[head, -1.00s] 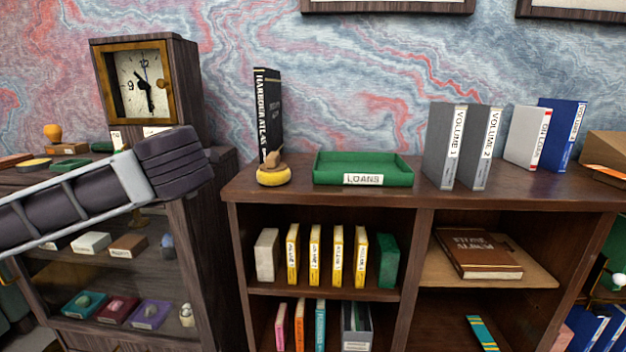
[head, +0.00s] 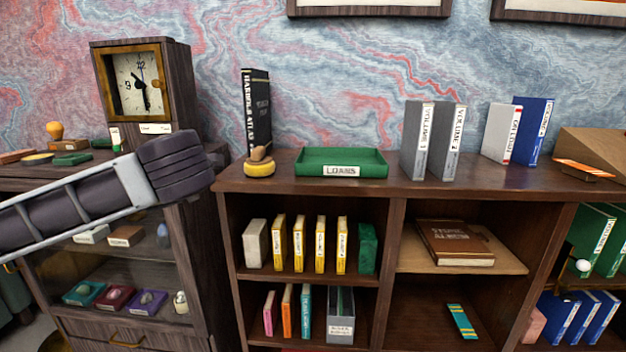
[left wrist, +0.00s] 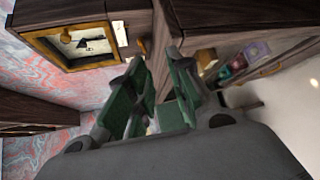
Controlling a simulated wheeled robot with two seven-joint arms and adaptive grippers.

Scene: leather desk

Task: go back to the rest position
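My left arm reaches in from the left in the head view, and its dark end covers part of the glass cabinet. The gripper itself does not show there. In the left wrist view my left gripper (left wrist: 157,62) has its two green-faced fingers apart, with a gap between the tips. A green patch shows behind and between the fingers; I cannot tell what it is, and I see nothing clearly held. My right gripper is in neither view.
The clock (head: 138,84) stands on the glass cabinet (head: 190,250) behind my arm. The bookcase (head: 390,290) bears the green loans tray (head: 340,155), the black Harbour Atlas (head: 257,110), a pipe on a yellow stand (head: 260,168) and grey volumes (head: 415,140). The wall is behind.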

